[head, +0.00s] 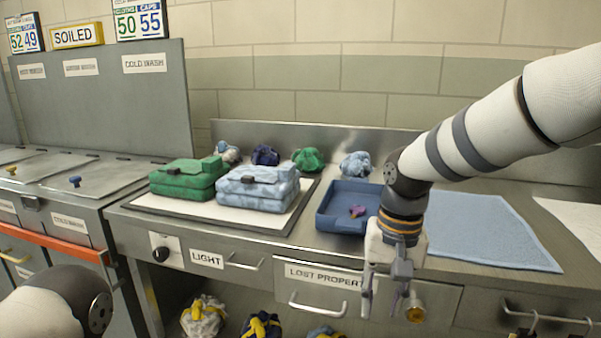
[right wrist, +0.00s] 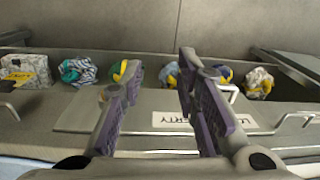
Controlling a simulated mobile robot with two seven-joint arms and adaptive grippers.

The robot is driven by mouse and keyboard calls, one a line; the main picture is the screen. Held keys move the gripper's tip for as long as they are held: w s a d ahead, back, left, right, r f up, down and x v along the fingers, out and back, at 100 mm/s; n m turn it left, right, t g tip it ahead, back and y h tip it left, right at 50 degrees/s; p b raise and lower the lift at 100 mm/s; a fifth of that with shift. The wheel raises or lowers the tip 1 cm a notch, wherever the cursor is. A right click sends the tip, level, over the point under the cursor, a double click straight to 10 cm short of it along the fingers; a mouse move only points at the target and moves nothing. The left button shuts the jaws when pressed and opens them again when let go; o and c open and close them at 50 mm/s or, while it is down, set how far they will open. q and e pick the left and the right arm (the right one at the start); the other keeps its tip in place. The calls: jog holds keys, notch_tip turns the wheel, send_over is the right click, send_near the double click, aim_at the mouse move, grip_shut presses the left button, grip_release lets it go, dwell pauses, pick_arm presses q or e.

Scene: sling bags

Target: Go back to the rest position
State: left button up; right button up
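My right gripper (head: 383,297) hangs fingers down in front of the counter, before the drawer labelled lost property (head: 325,276). Its fingers are apart with nothing between them. The right wrist view also shows the two purple-padded fingers (right wrist: 160,85) spread wide and empty. A rounded part of my left arm (head: 50,305) shows at the lower left of the head view; my left gripper is out of view.
A blue tray (head: 340,224) holds a small purple item (head: 357,211). A blue mat (head: 485,232) lies at right. Cloth bundles (head: 203,315) lie below the counter.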

jog(key=s+f+g, duration=0.1)
jog(key=s+f, duration=0.4)
jog(key=f, duration=0.9)
jog(key=s+d+f+y, duration=0.1)
jog(key=s+d+f, duration=0.2)
jog(key=s+f, duration=0.9)
jog(key=s+d+n, duration=0.1)
jog(key=s+d, duration=0.2)
jog(key=s, duration=0.8)
jog(key=s+d+g+h, duration=0.1)
jog(key=s+d, duration=0.2)
jog(key=s, duration=0.8)
jog(key=shift+s+f+n+h, duration=0.3)
jog(key=shift+s+n, duration=0.1)
